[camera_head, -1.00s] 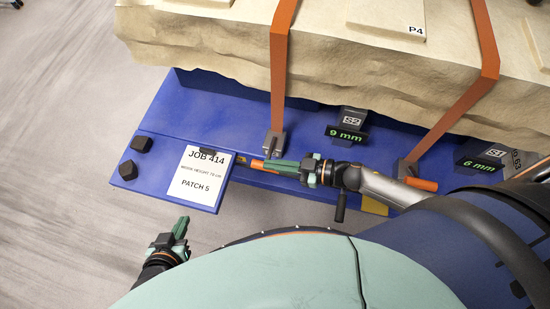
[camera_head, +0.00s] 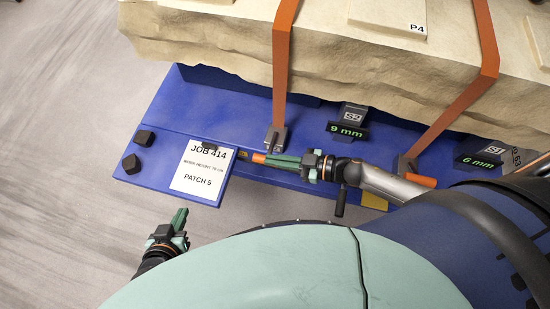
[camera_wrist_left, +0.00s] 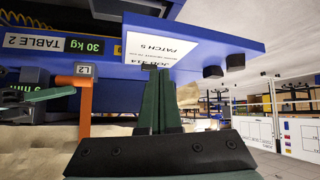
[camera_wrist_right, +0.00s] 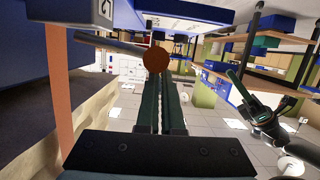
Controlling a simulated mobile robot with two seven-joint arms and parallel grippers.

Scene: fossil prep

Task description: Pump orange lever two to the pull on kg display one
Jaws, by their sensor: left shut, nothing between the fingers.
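My left gripper (camera_head: 180,218) is shut and empty, in front of the table. A second orange handle (camera_head: 420,181) is at right.
A pale rock block (camera_head: 220,45) sits strapped on the blue table (camera_head: 190,105). Displays read "9 mm" (camera_head: 346,131) and "6 mm" (camera_head: 478,161). A JOB 414 card (camera_head: 202,170) and two dark knobs are at the left corner. The floor at left is clear.

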